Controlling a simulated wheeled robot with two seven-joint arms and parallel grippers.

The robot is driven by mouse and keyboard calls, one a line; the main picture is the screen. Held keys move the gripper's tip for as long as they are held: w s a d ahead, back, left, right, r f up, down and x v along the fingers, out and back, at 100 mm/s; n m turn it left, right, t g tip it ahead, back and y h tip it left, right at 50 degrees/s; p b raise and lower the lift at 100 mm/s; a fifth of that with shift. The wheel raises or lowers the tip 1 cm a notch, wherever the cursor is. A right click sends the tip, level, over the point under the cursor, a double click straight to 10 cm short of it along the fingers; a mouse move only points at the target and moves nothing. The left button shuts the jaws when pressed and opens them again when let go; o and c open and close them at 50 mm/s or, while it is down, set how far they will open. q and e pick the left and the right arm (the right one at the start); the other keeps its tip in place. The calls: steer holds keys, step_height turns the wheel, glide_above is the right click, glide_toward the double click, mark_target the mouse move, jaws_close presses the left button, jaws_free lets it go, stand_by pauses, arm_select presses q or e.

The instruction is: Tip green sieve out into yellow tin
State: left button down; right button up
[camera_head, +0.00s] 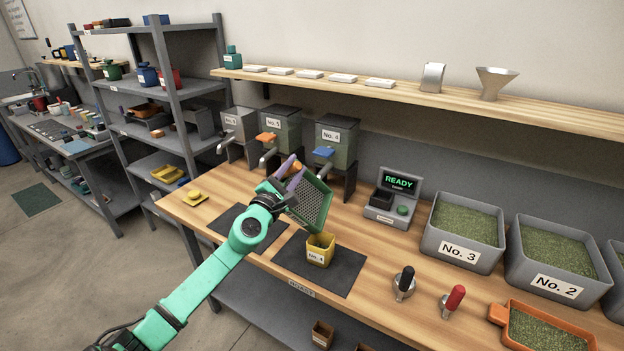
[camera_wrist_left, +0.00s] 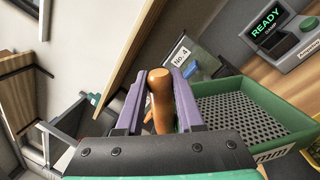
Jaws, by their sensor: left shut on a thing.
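The green sieve (camera_head: 312,205) is tilted steeply above the yellow tin in the head view. Its perforated floor also shows in the left wrist view (camera_wrist_left: 245,118), and I see no beans on it. My left gripper (camera_head: 290,172), with purple fingers, is shut on the sieve's brown handle (camera_wrist_left: 160,95). The yellow tin (camera_head: 318,257), labelled No. 4, stands upright on a dark mat, below and slightly right of the sieve. Something greenish shows inside the tin. A yellow piece is at the right edge of the left wrist view. My right gripper is not in view.
The dark mat (camera_head: 345,275) lies on the wooden bench. Hoppers, one labelled No. 4 (camera_head: 337,140), stand behind the sieve. A device reading READY (camera_head: 393,200) and a grey bin No. 3 (camera_head: 465,225) are to the right. Black- and red-handled tools (camera_head: 404,283) stand in front.

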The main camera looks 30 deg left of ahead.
arm_select(q)
steer(key=a+n, duration=0.1)
steer(key=a, duration=0.1)
steer(key=a+f+n, duration=0.1)
steer(key=a+n, duration=0.1)
steer(key=a+f+n+y, duration=0.1)
steer(key=a, duration=0.1)
steer(key=shift+w+n+g, duration=0.2)
steer(key=shift+n+g, duration=0.2)
steer(key=a+f+n+g+b, duration=0.1)
steer(key=a+f+n+b, duration=0.2)
steer(key=a+f+n, duration=0.2)
step_height(320, 180, down, 3)
steer(key=shift+a+f+n, duration=0.1)
steer(key=shift+a+n, duration=0.15)
steer(key=shift+n, duration=0.35)
